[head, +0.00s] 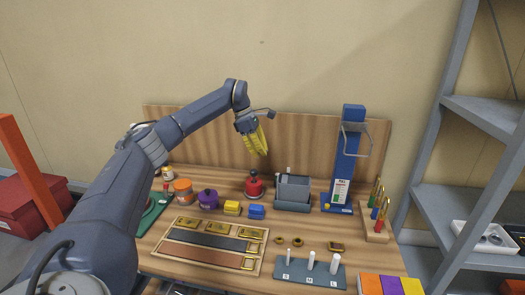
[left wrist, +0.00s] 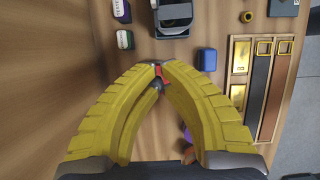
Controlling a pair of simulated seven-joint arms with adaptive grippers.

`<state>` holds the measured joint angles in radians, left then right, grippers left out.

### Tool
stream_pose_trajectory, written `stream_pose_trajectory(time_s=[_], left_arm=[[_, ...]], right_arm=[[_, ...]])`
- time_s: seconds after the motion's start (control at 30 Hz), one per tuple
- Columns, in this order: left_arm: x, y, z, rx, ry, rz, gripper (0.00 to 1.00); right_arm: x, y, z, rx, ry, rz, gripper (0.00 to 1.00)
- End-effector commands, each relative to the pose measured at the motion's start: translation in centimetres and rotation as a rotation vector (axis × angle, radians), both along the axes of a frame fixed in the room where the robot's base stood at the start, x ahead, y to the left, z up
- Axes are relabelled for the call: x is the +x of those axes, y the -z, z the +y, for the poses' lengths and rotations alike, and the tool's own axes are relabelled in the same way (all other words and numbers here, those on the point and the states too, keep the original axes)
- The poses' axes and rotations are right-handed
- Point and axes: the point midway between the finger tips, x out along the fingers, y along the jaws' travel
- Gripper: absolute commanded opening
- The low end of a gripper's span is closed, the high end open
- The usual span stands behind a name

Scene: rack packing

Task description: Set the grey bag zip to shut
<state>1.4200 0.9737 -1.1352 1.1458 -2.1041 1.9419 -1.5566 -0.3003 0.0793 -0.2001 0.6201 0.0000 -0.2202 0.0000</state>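I cannot surely make out a grey bag or a zip. A grey, box-like holder (head: 292,206) stands at the back middle of the table in the head view, and part of it shows at the top of the left wrist view (left wrist: 172,29); I cannot tell whether it is the bag. My left gripper (head: 262,153) hangs above the table, left of and higher than this holder, pointing down. Its yellow fingers converge until the tips nearly meet (left wrist: 160,65), with no held object clear. My right gripper is not in view.
A red stamp-like object (head: 254,186) stands below my left gripper. Yellow (head: 232,208) and blue (head: 256,211) blocks, a purple pot (head: 208,199) and an orange jar (head: 183,191) stand nearby. A tall blue stand (head: 345,165) rises on the right. A wooden tray (head: 188,262) lies in front.

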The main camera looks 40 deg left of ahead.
Motion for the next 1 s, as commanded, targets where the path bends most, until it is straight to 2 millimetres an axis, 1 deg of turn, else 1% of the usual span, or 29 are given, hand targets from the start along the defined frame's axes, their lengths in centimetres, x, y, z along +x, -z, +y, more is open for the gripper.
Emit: stream_pose_trajectory(time_s=[0.03, 0.1, 0.3, 0.4, 0.5, 0.7, 1.0], left_arm=[[0.1, 1.1, -0.5, -0.001, 0.003, 0.004, 0.0], [0.3, 2.3, -0.9, -0.002, 0.004, 0.003, 0.0], [0.9, 5.5, -2.0, -0.002, 0.002, 0.003, 0.0], [1.3, 6.7, -2.6, -0.003, 0.002, 0.0, 0.0], [2.0, 6.4, -3.9, -0.003, 0.003, -0.002, 0.0], [2.7, 6.4, -5.3, -0.004, 0.0, -0.001, 0.0], [3.0, 6.4, -5.9, -0.002, -0.001, -0.001, 0.0]], right_arm=[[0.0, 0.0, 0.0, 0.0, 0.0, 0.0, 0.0], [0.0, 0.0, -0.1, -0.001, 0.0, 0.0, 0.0], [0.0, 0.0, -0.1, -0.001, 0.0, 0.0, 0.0], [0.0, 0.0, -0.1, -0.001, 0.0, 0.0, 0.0], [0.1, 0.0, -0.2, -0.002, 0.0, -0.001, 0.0], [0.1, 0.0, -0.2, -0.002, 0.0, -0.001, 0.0], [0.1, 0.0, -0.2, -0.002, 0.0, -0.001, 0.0]])
